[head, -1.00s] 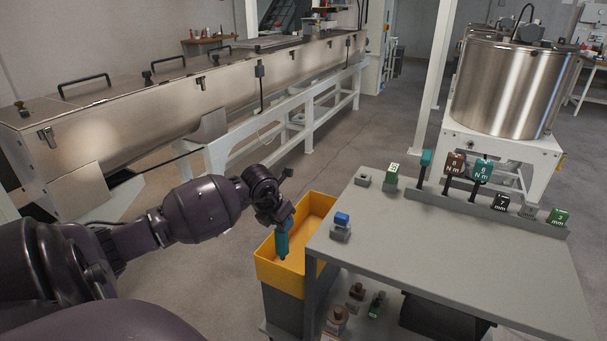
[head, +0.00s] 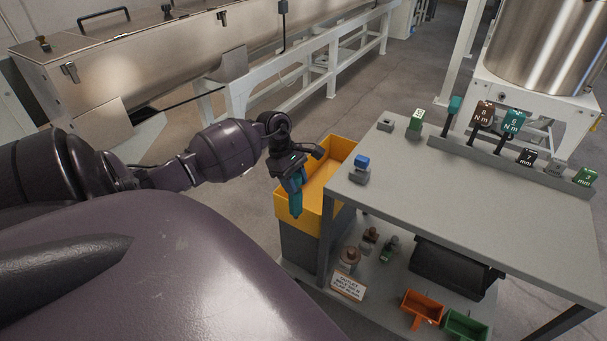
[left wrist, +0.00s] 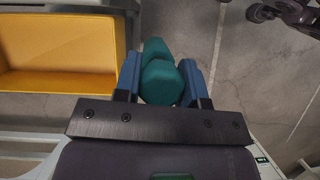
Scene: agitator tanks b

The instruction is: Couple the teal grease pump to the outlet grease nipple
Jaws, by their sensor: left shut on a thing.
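My left gripper (head: 293,177) is shut on the teal grease pump (head: 296,202), which hangs below it in the head view. The pump is held in front of the yellow bin, left of the grey table. In the left wrist view the teal pump (left wrist: 161,80) sits between the blue fingers of my left gripper (left wrist: 163,82). Its far end is partly hidden in that view. I cannot make out the outlet grease nipple in either view. My right gripper is not in view.
The yellow bin (head: 318,222) stands beside the grey table (head: 440,215). On the table are a blue-topped block (head: 362,161) and a rack of labelled tools (head: 545,172). A sign (head: 347,287), small parts and orange (head: 421,307) and green trays (head: 466,326) are lower down.

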